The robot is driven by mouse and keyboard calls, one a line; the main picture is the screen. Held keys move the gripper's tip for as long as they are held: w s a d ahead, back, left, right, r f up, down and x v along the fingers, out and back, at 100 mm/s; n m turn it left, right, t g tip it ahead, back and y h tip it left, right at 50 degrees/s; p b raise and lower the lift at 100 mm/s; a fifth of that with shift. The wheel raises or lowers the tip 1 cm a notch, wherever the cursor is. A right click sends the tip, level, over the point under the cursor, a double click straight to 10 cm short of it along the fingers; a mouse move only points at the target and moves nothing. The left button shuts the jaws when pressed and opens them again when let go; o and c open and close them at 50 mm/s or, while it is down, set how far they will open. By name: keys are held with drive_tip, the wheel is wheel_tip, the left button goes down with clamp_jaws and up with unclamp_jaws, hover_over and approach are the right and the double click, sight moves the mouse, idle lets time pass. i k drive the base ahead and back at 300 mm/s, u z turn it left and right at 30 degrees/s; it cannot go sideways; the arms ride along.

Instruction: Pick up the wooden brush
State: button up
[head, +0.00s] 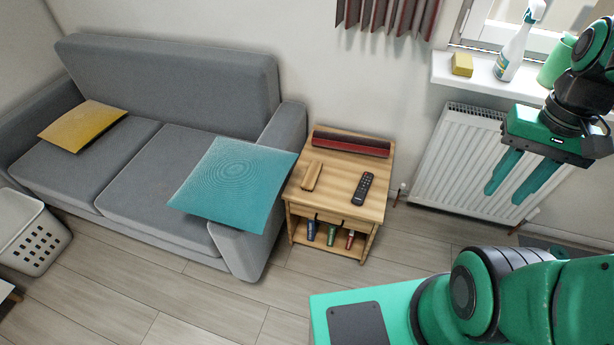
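A small tan wooden piece (312,176), which looks like the wooden brush, lies on the left part of the wooden side table (335,203). Its bristles are not visible. My gripper (503,198) is high at the right of the head view, in front of the radiator. Its two green fingers point down and are apart, with nothing between them. It is well to the right of the table and the brush.
A black remote (362,188) and a long dark red object (351,143) share the tabletop. A teal cushion (232,183) on the sofa (172,80) reaches close to the table's left edge. A spray bottle (517,45) stands on the windowsill.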

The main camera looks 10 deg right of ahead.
sight(310, 179)
drive_tip(key=i, duration=0.95)
drive_tip(key=z, duration=0.1)
